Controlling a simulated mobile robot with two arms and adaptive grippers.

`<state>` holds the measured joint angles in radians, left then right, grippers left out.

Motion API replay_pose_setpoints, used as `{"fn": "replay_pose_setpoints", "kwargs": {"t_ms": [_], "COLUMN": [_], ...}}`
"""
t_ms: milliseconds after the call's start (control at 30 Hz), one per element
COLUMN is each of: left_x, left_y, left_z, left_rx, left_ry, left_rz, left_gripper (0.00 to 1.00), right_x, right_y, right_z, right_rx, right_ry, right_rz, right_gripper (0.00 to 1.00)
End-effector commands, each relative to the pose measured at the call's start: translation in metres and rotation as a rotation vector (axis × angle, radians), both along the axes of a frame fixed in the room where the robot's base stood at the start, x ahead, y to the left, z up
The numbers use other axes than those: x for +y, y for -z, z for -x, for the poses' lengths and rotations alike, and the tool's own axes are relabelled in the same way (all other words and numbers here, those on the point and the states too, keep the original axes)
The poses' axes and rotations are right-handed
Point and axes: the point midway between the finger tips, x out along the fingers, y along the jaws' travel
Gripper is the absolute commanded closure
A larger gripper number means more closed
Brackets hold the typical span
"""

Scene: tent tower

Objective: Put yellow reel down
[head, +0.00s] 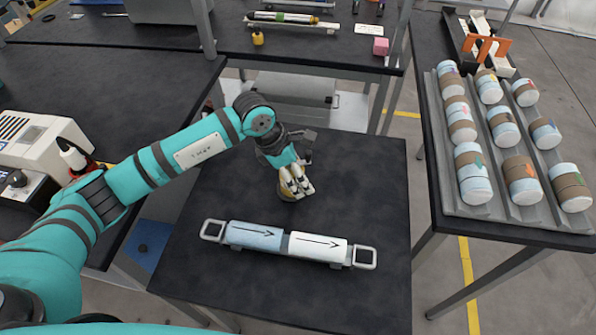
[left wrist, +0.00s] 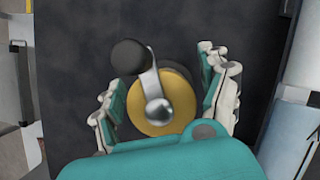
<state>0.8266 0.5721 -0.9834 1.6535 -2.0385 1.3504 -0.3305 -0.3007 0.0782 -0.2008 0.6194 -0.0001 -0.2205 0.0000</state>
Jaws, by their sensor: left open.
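The yellow reel (left wrist: 180,108) shows in the left wrist view as a round yellow disc with a metal arm and a dark round knob (left wrist: 128,56). It lies between the fingers of my left gripper (left wrist: 168,100), with dark table surface around it. The fingers stand apart on either side of it, with a gap visible on the right. In the head view my left gripper (head: 296,186) points down over the middle of the near table, and the reel (head: 288,196) is mostly hidden behind its fingers. My right gripper is not in either view.
A rack (head: 288,245) with two cylinders marked with arrows lies on the near table (head: 365,190), in front of my gripper. A tray of several banded cylinders (head: 510,198) stands on the right table. The near table's right side is clear. A pink cube (head: 381,46) sits on the back table.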

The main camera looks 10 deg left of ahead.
Motion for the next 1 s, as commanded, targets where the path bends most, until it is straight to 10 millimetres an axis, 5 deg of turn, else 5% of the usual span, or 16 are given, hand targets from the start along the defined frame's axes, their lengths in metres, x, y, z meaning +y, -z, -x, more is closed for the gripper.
{"fn": "replay_pose_setpoints", "kwargs": {"t_ms": [600, 1000], "left_x": [0.039, 0.043], "left_y": [-0.1, -0.112], "left_z": [0.014, 0.017], "left_rx": [-0.003, 0.0], "left_ry": [0.0, 0.0], "left_rz": [0.0, 0.0], "left_gripper": [0.22, 0.22], "right_x": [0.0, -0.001], "right_y": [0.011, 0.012], "right_z": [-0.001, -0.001], "right_rx": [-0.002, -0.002], "right_ry": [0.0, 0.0], "right_rz": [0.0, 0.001], "right_gripper": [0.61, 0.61]}}
